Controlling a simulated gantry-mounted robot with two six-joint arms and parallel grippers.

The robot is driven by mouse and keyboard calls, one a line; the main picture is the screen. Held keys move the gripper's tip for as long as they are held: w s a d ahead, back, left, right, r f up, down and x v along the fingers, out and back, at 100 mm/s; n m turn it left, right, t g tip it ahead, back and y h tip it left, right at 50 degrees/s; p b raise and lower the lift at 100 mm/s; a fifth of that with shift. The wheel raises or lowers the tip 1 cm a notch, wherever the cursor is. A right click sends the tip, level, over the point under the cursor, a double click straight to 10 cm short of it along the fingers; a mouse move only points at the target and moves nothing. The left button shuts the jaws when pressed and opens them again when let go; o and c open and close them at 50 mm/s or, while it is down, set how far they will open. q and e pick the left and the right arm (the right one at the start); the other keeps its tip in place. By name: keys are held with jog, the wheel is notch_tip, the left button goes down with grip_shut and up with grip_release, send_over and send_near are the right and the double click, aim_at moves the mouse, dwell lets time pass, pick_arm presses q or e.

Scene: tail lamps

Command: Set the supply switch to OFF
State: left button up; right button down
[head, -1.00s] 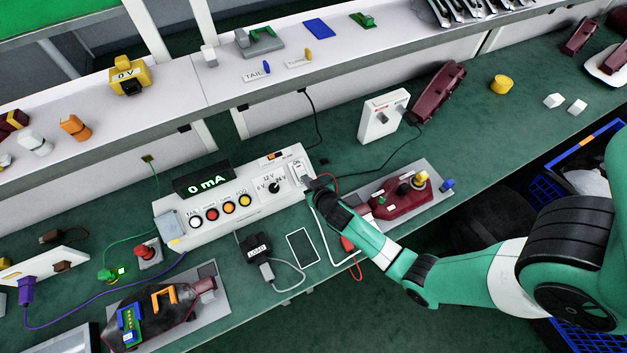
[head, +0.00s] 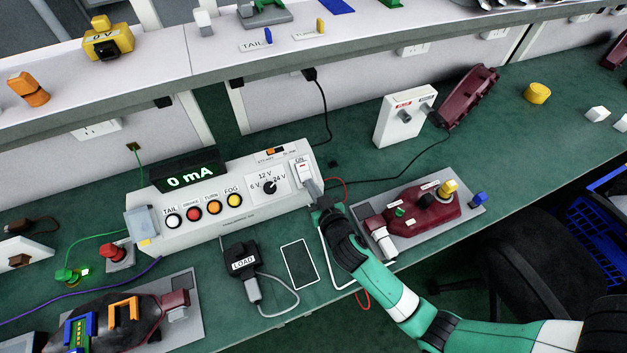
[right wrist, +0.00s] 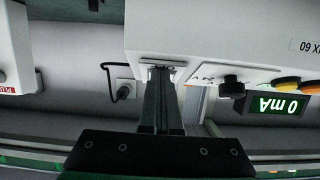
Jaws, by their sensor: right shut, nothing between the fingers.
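The white supply box (head: 275,211) stands on the green bench, with a black display (head: 189,170) reading "0 mA". Its supply switch (head: 302,171) is at the right end of the sloped top, under an "ON" label; I cannot tell its position. My right gripper (head: 313,192) is shut and empty, with its fingertips at the lower edge of the switch. In the right wrist view the shut fingers (right wrist: 159,78) point at the box (right wrist: 190,42) and hide most of the switch; I cannot tell whether they touch. My left gripper is not in view.
Left of the switch are a voltage knob (head: 269,187) and several round coloured buttons. A black LOAD box (head: 241,259) and a dark phone-like slab (head: 299,264) lie in front. A red lamp (head: 420,208) on a grey plate sits right, close to my right arm. A shelf runs behind.

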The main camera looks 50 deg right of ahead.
jog(key=shift+f, duration=0.15)
jog(key=r+p+v, duration=0.2)
jog(key=p+v, duration=0.1)
jog(key=v, duration=1)
jog(key=shift+w+p, duration=0.2)
jog(key=shift+p, duration=0.1)
jog(key=shift+d, duration=0.2)
